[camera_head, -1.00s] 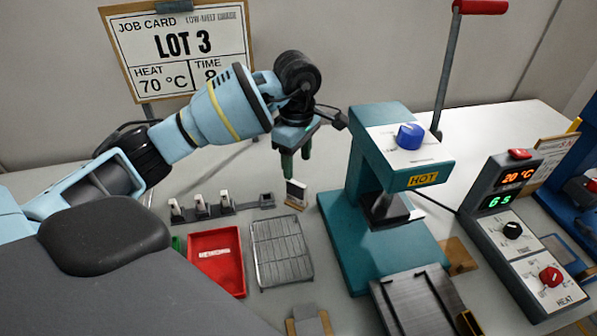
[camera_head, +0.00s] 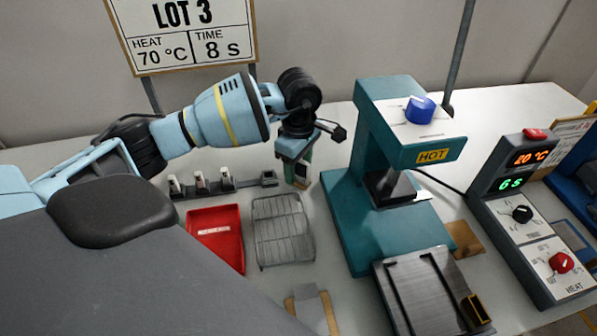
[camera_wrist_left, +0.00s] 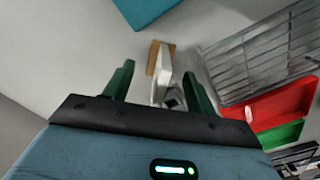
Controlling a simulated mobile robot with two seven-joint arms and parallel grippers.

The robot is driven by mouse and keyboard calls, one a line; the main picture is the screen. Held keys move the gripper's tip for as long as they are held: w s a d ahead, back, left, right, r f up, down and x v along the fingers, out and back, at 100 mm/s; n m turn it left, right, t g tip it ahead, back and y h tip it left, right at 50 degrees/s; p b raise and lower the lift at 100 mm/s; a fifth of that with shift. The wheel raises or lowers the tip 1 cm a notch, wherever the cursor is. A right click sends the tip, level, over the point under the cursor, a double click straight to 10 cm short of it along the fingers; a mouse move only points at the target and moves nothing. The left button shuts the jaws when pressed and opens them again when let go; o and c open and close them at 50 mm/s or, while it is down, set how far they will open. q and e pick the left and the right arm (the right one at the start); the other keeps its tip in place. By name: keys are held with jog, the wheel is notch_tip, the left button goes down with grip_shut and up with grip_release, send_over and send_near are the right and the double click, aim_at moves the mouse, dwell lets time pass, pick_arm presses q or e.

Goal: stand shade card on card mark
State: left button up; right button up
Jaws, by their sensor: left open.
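The shade card is a small white card (camera_wrist_left: 162,78) that shows between my left gripper's fingers in the left wrist view, beside a brown strip (camera_wrist_left: 153,57). I cannot tell whether this strip is the card mark. My left gripper (camera_wrist_left: 156,70) is open, with one green finger on each side of the card and no visible grip on it. In the head view the left gripper (camera_head: 297,178) is low over the table, right of the small dark block (camera_head: 268,178), and mostly hides the card. My right gripper is not in view.
The teal press (camera_head: 350,215) stands close on the right of the gripper. A rack with several white-topped pieces (camera_head: 201,183), a red tray (camera_head: 216,236) and a wire rack (camera_head: 282,232) lie left and in front. A control box (camera_head: 530,215) stands far right.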

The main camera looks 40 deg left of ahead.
pick_arm(q)
jog(key=shift+f, duration=1.35)
jog(key=shift+c, duration=0.3)
jog(key=c, duration=1.1)
jog(key=shift+r, duration=0.15)
jog(key=shift+r, duration=0.55)
notch_tip(320, 180, up, 2)
jog(key=shift+r, duration=0.25)
jog(key=s+d, duration=0.2)
jog(key=s, duration=0.2)
jog(key=s+d, duration=0.3)
jog(key=s, duration=0.2)
jog(key=s+d+r+b, duration=0.1)
jog(key=s+d, duration=0.2)
jog(key=s, duration=0.1)
jog(key=shift+s, duration=0.4)
